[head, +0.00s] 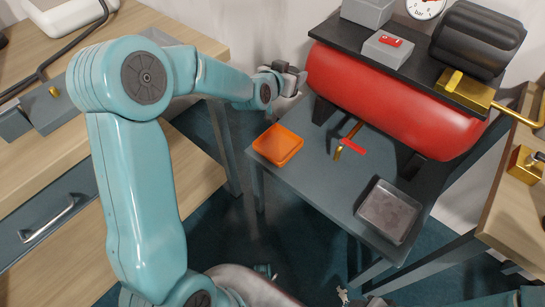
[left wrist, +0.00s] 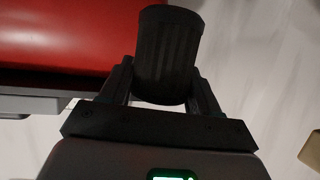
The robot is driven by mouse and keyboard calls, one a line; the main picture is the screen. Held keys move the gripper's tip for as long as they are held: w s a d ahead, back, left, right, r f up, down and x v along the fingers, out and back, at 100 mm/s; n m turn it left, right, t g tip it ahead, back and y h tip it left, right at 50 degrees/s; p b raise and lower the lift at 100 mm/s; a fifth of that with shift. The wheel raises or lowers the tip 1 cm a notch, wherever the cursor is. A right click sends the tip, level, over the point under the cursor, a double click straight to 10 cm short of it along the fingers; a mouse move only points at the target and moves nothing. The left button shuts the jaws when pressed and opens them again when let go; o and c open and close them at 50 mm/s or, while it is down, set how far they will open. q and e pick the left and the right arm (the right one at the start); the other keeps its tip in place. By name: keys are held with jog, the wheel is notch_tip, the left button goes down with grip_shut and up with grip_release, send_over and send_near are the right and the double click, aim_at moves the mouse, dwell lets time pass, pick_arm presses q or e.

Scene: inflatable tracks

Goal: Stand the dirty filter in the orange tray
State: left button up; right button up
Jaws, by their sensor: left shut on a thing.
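The dirty filter (left wrist: 167,55) is a dark, ribbed cylinder in the left wrist view. My left gripper (left wrist: 165,92) is shut on it, with one finger on each side. In the head view my left gripper (head: 287,80) is up beside the left end of the red tank, above and behind the orange tray. The filter is too small and dark to make out clearly there. The orange tray (head: 278,145) is square, shallow and empty, at the left back corner of the grey table. My right gripper is not in view.
A red tank (head: 390,100) with a black top plate stands at the back of the grey table (head: 318,178). A red-handled brass valve (head: 352,143) and a grey tray (head: 390,210) are to the right of the orange tray. Wooden benches flank the table, with a gap on the left.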

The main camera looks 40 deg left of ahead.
pick_arm(q)
jog(key=f, duration=0.1)
jog(key=f+b, duration=0.1)
jog(key=f, duration=0.1)
jog(key=shift+w+a, duration=0.15)
jog(key=shift+a, duration=0.2)
jog(key=b, duration=0.5)
send_over(284, 140)
notch_tip(284, 140, down, 20)
jog(key=shift+r, duration=0.2)
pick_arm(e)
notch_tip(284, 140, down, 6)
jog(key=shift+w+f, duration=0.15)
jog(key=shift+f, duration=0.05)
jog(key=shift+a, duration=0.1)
pick_arm(q)
jog(key=shift+f, duration=0.25)
jog(key=o, duration=1.1)
jog(key=shift+c, duration=0.2)
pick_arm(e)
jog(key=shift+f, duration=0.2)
pick_arm(q)
jog(key=shift+r, duration=0.1)
